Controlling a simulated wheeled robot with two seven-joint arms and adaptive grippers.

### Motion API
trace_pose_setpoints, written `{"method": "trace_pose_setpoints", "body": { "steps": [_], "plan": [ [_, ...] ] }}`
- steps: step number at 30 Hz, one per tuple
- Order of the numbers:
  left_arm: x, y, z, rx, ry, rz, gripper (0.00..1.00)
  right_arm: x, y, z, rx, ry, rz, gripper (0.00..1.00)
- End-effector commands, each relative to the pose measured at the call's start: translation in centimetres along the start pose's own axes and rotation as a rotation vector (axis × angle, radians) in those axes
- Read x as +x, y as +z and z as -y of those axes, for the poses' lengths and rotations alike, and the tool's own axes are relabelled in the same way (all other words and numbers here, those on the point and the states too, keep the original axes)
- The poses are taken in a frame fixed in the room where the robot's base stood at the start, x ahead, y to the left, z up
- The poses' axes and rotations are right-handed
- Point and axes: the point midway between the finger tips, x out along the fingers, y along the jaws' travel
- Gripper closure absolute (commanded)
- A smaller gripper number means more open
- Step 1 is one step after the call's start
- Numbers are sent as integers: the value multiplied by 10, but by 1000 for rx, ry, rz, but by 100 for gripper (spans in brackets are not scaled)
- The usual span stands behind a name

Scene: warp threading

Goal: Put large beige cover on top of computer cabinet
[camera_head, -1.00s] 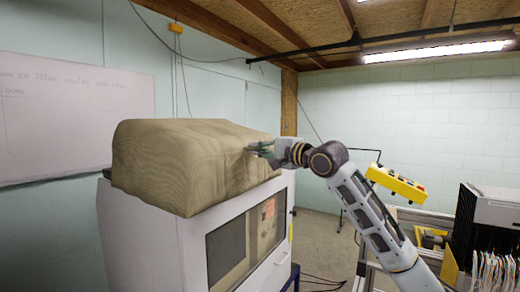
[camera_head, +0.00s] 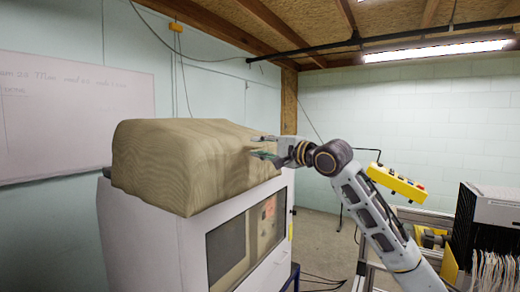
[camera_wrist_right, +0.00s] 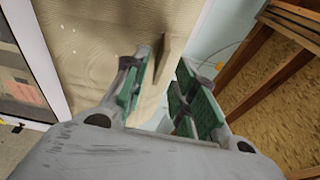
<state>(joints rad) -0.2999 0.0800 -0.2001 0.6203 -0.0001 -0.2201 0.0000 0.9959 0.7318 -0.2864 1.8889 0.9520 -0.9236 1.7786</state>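The large beige cover (camera_head: 185,165) lies on top of the white computer cabinet (camera_head: 140,235) and drapes a little over its upper edges. It shows a wood-grain-like pattern and a bulky, rounded shape. My right gripper (camera_head: 256,146) is at the cover's right end, with its fingers apart. In the right wrist view, the green-padded fingers of the open gripper (camera_wrist_right: 163,75) stand on either side of a narrow beige fold of the cover (camera_wrist_right: 95,50); I cannot tell whether either finger touches it. My left gripper is not in view.
The cabinet has a dark window (camera_head: 228,250) in its front. A yellow control box (camera_head: 396,183) and a dark rack with many threads (camera_head: 490,225) stand at the right. A whiteboard (camera_head: 70,120) hangs at the left. Some floor (camera_head: 322,240) is clear between.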

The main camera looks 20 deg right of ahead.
Motion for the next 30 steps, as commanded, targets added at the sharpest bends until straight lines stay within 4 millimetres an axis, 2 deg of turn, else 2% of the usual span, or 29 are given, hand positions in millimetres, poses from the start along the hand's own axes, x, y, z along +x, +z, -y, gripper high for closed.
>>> {"method": "trace_pose_setpoints", "body": {
  "steps": [18, 24, 30],
  "plan": [
    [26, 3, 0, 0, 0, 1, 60, -83, 0, -3, -2, 0, -1, 73],
    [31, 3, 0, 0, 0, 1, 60, -101, 0, -2, -1, 0, -1, 73],
    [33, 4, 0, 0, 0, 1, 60, -109, 1, -2, -1, 1, 1, 73]
  ]
}}
